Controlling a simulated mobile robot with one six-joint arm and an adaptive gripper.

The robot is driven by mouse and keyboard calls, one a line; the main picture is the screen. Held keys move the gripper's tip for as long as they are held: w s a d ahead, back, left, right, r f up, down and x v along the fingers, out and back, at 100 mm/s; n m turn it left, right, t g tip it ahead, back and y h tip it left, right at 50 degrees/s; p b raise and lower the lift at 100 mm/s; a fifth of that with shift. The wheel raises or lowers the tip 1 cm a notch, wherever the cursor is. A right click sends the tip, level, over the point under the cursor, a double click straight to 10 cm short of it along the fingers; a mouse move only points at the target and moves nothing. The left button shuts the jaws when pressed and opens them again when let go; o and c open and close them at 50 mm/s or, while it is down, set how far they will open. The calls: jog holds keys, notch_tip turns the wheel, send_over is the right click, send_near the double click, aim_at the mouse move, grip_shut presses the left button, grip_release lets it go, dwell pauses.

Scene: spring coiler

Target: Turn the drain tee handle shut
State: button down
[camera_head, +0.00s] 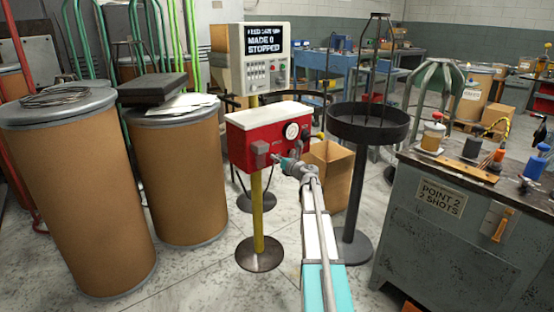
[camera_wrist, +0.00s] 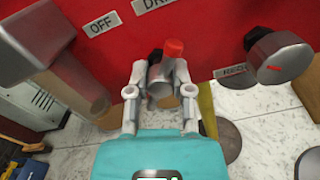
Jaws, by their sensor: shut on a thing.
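The red air unit (camera_head: 250,130) stands on a yellow post, and its front face (camera_wrist: 150,25) fills the top of the wrist view. My gripper (camera_head: 281,160) is at the lower part of that face. In the wrist view, its two grey fingers (camera_wrist: 158,92) are closed around the drain tee handle (camera_wrist: 162,100), a small grey metal piece. A red tip (camera_wrist: 174,48) shows just beyond the fingers. Part of the handle is hidden by the fingers. A label starting "DR" is cut off above, beside an "OFF" label (camera_wrist: 100,24).
A big grey lever (camera_wrist: 45,45) is close on the left and a dark round knob (camera_wrist: 280,52) on the right. A round gauge (camera_head: 291,131) is on the unit. A cardboard box (camera_head: 332,170) and a black stand (camera_head: 368,124) are to the right; brown drums (camera_head: 80,190) stand left.

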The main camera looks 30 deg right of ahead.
jog(key=n, duration=0.8)
jog(key=shift+n, duration=0.3)
jog(key=n, duration=0.3)
jog(key=shift+n, duration=2.3)
jog(key=c, duration=0.5)
grip_release()
